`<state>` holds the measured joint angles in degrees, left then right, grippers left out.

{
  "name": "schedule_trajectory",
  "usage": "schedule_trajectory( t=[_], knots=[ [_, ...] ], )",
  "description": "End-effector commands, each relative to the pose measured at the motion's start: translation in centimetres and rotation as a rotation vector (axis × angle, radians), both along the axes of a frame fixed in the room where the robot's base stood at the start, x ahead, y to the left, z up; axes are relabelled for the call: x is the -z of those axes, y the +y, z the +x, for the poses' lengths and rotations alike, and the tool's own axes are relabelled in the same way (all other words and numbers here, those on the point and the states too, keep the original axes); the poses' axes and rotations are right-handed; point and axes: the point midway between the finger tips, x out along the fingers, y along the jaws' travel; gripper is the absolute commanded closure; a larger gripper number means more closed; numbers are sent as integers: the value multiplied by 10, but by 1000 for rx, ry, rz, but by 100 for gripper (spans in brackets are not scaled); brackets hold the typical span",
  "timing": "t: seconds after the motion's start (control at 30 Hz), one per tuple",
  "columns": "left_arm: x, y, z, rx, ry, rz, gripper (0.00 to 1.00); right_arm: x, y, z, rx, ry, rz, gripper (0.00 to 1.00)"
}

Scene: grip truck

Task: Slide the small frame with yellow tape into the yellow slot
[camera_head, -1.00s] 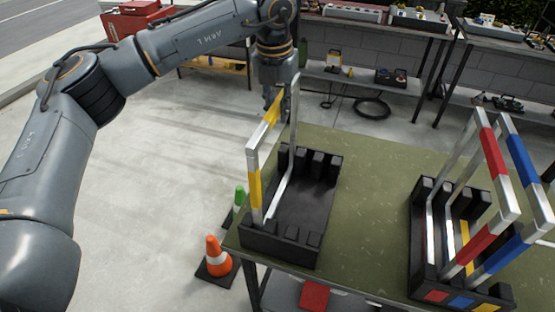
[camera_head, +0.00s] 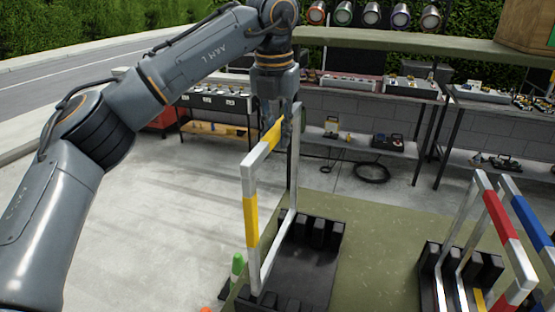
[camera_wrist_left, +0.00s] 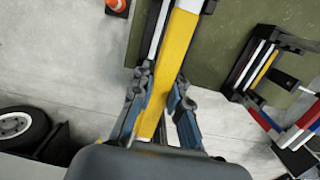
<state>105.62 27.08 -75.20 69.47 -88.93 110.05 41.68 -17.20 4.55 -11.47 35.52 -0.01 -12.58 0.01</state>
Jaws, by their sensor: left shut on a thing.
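The small frame with yellow tape (camera_head: 251,222) stands upright over the near black rack (camera_head: 312,270) in the head view. My left gripper (camera_head: 287,122) is shut on its top bar, near the far end. In the left wrist view my left gripper (camera_wrist_left: 158,112) has its fingers on either side of the yellow-taped bar (camera_wrist_left: 175,55). The frame's bottom bar is close to the rack's top; I cannot tell whether they touch. The yellow slot marking (camera_head: 479,299) partly shows on the right black rack (camera_head: 430,262). My right gripper is not in view.
A red-taped frame (camera_head: 499,217) and a blue-taped frame (camera_head: 528,217) stand in the right rack. Green tabletop (camera_head: 375,245) lies clear between the racks. A green-tipped cone (camera_head: 237,265) is beside the table. Shelves (camera_head: 350,150) stand behind.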

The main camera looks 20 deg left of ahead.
Motion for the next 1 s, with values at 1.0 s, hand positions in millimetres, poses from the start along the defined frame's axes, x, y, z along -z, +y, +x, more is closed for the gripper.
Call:
schedule_trajectory(
  t=[1.0],
  knots=[
    [-111,0,0,0,-1,0,100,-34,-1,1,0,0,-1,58]
  ],
)
